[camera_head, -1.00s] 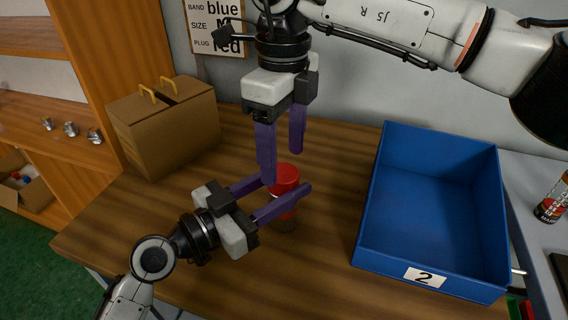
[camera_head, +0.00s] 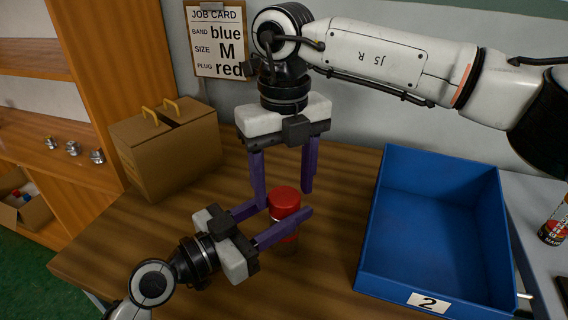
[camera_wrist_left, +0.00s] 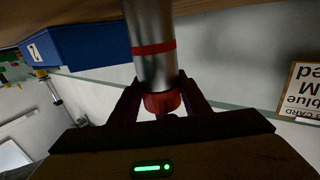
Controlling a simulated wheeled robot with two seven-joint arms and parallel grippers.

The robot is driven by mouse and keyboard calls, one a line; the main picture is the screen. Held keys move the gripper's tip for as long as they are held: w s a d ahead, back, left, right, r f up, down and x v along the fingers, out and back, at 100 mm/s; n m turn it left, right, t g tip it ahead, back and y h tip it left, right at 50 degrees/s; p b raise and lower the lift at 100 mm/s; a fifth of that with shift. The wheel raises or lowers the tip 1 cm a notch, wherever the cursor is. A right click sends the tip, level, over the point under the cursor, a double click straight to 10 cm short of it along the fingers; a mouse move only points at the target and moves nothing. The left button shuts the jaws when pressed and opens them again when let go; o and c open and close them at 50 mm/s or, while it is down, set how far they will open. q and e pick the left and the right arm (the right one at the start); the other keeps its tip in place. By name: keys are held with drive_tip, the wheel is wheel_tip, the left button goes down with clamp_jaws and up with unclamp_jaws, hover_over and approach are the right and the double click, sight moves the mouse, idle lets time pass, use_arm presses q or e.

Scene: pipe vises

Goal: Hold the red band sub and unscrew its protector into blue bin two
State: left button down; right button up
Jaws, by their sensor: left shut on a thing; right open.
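The red band sub is an upright metal cylinder; its red band (camera_wrist_left: 153,48) and bare metal body (camera_wrist_left: 152,20) show in the left wrist view. The red protector (camera_head: 285,198) caps its top in the head view and also shows in the left wrist view (camera_wrist_left: 162,102). My left gripper (camera_head: 285,222) is shut on the sub from the left, its fingers either side close to the protector. They hide much of the body. My right gripper (camera_head: 284,198) points down, open, its fingers just behind and around the protector's sides. Blue bin two (camera_head: 368,230) stands empty at right, labelled 2.
A brown box (camera_head: 165,155) with handles stands at the back left of the wooden table (camera_head: 200,260). A job card (camera_head: 216,42) hangs on the wall. Shelves stand at far left. A spray can (camera_head: 555,222) is at far right. A blue bin (camera_wrist_left: 90,45) shows in the left wrist view.

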drive_tip(key=shift+f, duration=1.2)
drive_tip(key=c, duration=1.1)
drive_tip(key=n, duration=0.5)
drive_tip(key=shift+a+r, duration=0.1)
drive_tip(key=o, duration=1.2)
